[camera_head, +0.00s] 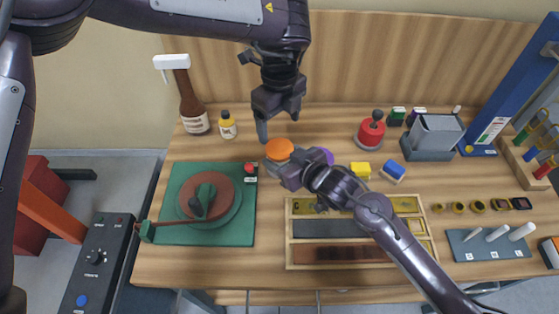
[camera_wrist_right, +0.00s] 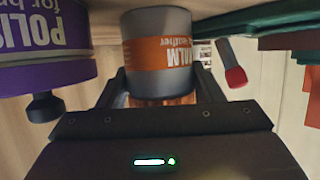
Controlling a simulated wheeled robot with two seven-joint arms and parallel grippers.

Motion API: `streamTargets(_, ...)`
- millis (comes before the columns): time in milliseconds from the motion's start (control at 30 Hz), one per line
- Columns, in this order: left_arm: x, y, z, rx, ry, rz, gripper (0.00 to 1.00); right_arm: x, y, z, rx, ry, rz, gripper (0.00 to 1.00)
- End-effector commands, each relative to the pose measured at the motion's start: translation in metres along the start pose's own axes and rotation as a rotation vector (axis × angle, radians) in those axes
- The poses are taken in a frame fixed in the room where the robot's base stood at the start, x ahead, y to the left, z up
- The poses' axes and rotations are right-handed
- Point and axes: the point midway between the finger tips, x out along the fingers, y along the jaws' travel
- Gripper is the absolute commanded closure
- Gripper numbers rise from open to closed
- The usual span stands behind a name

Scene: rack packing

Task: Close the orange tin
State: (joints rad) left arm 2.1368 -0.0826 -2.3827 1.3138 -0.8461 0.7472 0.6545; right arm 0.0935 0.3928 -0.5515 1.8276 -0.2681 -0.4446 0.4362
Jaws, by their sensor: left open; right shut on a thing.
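The orange tin has a grey body, an orange label and an orange top (camera_head: 279,149). In the right wrist view the tin (camera_wrist_right: 158,75) appears upside down between the fingers. My right gripper (camera_head: 278,168) is shut on the tin's body from the front right. A strip of orange shows at the tin's top end between the fingers; I cannot tell if the lid sits fully down. My left gripper (camera_head: 278,122) is open and empty, pointing down just above and behind the tin, apart from it.
A purple tin (camera_head: 323,155) stands close to the right, partly behind my right wrist. A compartment tray (camera_head: 292,245) lies in front.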

Motion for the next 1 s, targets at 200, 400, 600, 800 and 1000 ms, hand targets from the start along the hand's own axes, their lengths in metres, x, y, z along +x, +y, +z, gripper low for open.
streamTargets(200,0.036,0.001,-0.001,0.000,0.002,0.004,0.20,0.000,0.000,0.000,0.000,0.000,0.000,1.00)
streamTargets(400,0.060,0.000,-0.001,-0.001,0.001,0.002,0.20,0.000,0.000,0.000,0.000,0.000,0.000,1.00)
streamTargets(600,0.067,0.000,-0.001,-0.002,0.001,0.000,0.20,0.000,0.000,0.000,0.000,0.000,0.000,1.00)
streamTargets(800,0.067,0.000,-0.001,-0.002,0.001,0.000,0.20,0.000,0.000,0.000,0.000,0.000,0.000,1.00)
streamTargets(1000,0.067,0.000,-0.001,-0.002,0.001,0.001,0.44,0.000,0.000,0.000,0.000,0.000,0.000,1.00)
